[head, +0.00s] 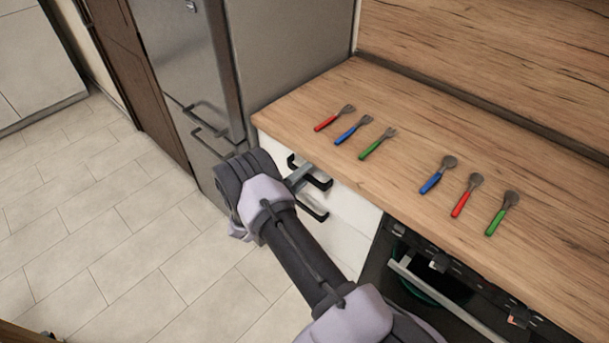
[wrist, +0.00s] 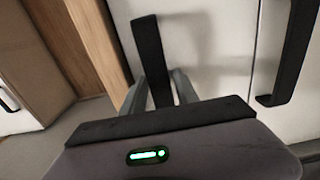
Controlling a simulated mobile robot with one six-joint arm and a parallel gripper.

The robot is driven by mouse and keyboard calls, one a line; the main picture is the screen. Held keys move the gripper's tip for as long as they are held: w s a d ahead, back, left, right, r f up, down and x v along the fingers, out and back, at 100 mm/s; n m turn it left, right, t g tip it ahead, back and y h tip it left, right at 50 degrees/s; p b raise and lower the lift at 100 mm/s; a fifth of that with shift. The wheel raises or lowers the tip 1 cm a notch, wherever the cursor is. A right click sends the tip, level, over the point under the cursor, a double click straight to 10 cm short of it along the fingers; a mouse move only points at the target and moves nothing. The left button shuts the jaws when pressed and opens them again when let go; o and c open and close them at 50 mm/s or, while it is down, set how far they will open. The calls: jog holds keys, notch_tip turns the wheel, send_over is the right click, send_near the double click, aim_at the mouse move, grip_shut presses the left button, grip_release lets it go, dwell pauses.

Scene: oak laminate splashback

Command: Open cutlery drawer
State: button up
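The top white drawer (head: 276,145) under the worktop has a black bar handle (head: 322,184) and looks closed, its front in line with the unit. My gripper (head: 299,177) is at this handle. In the wrist view the black handle (wrist: 149,60) passes between the two grey fingers of my gripper (wrist: 160,88). The fingers are apart, one on each side of the handle, with a narrow gap visible on the right side. Their tips are partly hidden by the handle and the dark gripper body. No cutlery inside the drawer is visible.
A second drawer handle (head: 313,208) is just below; it also shows in the wrist view (wrist: 291,50). The wooden worktop (head: 420,150) holds several forks and spoons with coloured handles. A steel fridge (head: 185,60) stands left, an oven (head: 420,275) right. The tiled floor (head: 110,215) is clear.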

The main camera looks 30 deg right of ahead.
grip_shut()
dwell(1.2)
